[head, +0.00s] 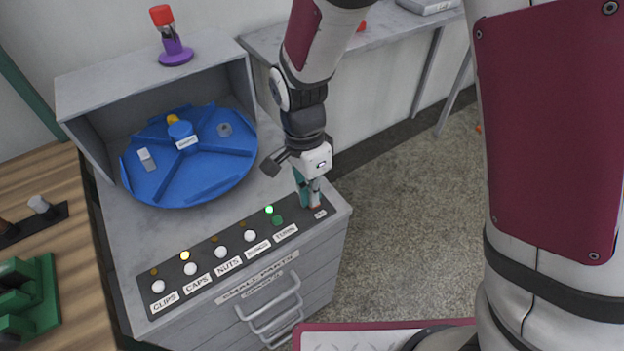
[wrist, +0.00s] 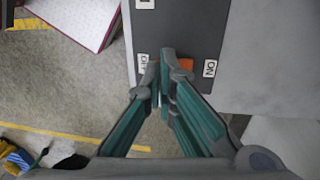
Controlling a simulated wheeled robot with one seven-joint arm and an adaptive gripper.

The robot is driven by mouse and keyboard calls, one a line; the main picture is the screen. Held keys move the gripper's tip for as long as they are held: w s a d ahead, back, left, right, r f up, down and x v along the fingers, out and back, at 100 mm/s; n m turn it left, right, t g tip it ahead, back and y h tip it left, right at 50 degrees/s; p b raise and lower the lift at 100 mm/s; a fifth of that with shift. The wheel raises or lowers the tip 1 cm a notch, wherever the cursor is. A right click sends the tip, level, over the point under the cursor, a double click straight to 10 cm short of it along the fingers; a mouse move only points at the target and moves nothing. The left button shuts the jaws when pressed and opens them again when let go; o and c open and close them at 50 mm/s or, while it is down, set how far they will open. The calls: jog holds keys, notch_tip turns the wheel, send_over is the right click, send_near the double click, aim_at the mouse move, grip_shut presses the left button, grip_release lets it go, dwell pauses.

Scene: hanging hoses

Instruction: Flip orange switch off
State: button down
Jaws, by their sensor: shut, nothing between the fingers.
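The orange switch (head: 315,206) sits at the right end of the dark control panel, beside a small white label. In the wrist view the orange switch (wrist: 185,64) shows just right of my fingertips, between a label reading "ON" (wrist: 210,68) and another label (wrist: 143,62) partly covered by a finger. My gripper (head: 309,199) is shut and empty, pointing down at the panel. Its fingertips also show in the wrist view (wrist: 165,62), right beside the switch. I cannot tell whether they touch it. The fingers hide part of the switch.
The panel (head: 205,265) carries several round buttons and small lamps; a green lamp (head: 269,210) is lit near my gripper. A blue divided turntable (head: 190,165) sits in the grey housing behind. A purple stand with a red top (head: 171,40) stands on the housing. Floor at right is clear.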

jog(key=shift+f, duration=0.35)
jog(key=shift+s+d+f, duration=0.1)
jog(key=shift+s+f, duration=0.05)
jog(key=shift+f, duration=0.1)
dwell(0.4)
jog(key=shift+w+a+r+p, duration=0.2)
jog(key=shift+w+a+p, duration=0.2)
jog(key=shift+w, duration=0.25)
